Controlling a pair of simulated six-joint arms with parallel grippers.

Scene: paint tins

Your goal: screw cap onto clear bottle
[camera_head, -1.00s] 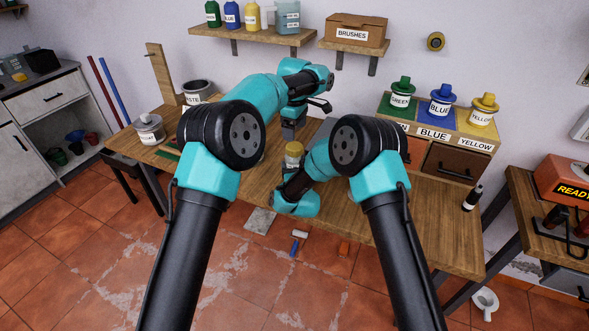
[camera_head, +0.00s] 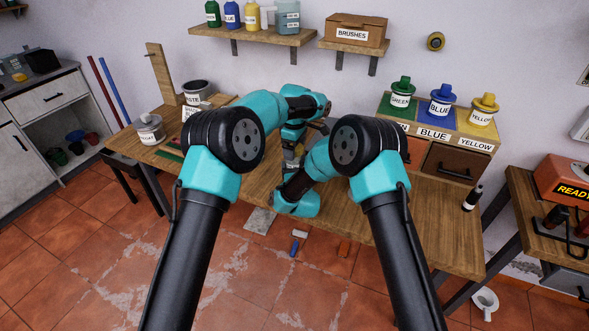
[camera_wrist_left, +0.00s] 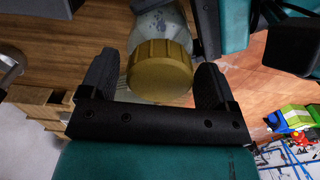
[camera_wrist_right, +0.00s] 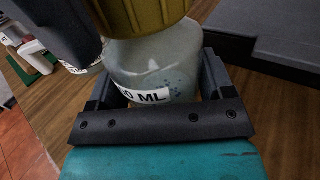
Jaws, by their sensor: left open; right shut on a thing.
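The clear bottle (camera_wrist_right: 155,65) has a white label ending in "ML" and speckles on its wall. My right gripper (camera_wrist_right: 158,82) is shut on its body, a finger on each side. The ribbed gold-yellow cap (camera_wrist_left: 160,72) sits on top of the bottle; it also shows in the right wrist view (camera_wrist_right: 140,15). I cannot tell how tightly it is seated. My left gripper (camera_wrist_left: 158,78) is open, with its fingers on either side of the cap. In the head view, my arms hide most of the bottle and cap.
The wooden workbench (camera_head: 350,235) has free room at front right. A dark bottle (camera_head: 472,197) stands near its right end. The paint rack (camera_head: 436,134) with green, blue and yellow tins stands at back right. Labelled tins (camera_head: 150,129) stand at left.

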